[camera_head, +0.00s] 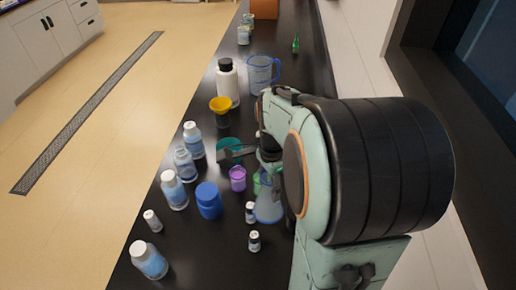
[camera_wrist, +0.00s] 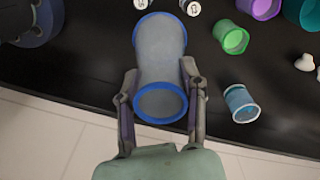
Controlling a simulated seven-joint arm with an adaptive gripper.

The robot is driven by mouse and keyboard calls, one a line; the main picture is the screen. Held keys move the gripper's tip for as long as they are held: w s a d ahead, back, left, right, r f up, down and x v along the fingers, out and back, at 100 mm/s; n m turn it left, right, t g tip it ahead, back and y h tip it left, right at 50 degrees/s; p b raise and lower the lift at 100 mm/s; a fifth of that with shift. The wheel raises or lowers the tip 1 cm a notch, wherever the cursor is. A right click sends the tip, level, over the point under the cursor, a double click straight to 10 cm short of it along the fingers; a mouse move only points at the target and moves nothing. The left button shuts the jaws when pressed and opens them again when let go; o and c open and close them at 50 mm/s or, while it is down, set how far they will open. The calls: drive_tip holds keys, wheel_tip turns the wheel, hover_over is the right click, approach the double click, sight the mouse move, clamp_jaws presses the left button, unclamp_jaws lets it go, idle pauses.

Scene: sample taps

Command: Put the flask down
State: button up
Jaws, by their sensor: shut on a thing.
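The flask (camera_head: 268,209) is a clear, bluish vessel with a wide base, on the right side of the black counter and partly behind my arm. In the wrist view the flask (camera_wrist: 160,50) has a grey body, a narrower waist and blue rims. My gripper (camera_wrist: 160,78) is shut on it, one finger on each side near the waist. In the head view the fingers are mostly hidden by my arm. I cannot tell whether the flask's base touches the counter (camera_head: 215,262).
Two small white-capped vials (camera_head: 251,212) (camera_head: 254,241) stand close to the flask. A purple cup (camera_head: 238,178), a blue jar (camera_head: 208,200) and several white-capped bottles (camera_head: 174,190) stand to the left. A measuring jug (camera_head: 262,72) is farther back. The front of the counter has bare room.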

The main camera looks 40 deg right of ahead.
drive_tip(key=s+d+m, duration=0.3)
drive_tip(key=s+d, duration=0.1)
drive_tip(key=d, duration=0.2)
drive_tip(key=w+d+f, duration=0.9)
drive_tip(key=f, duration=0.3)
drive_tip(key=shift+w+d+f, duration=0.2)
drive_tip(key=shift+d+f, duration=0.1)
drive_tip(key=shift+f, duration=0.1)
drive_tip(key=o, duration=1.1)
drive_tip(key=shift+c, duration=0.2)
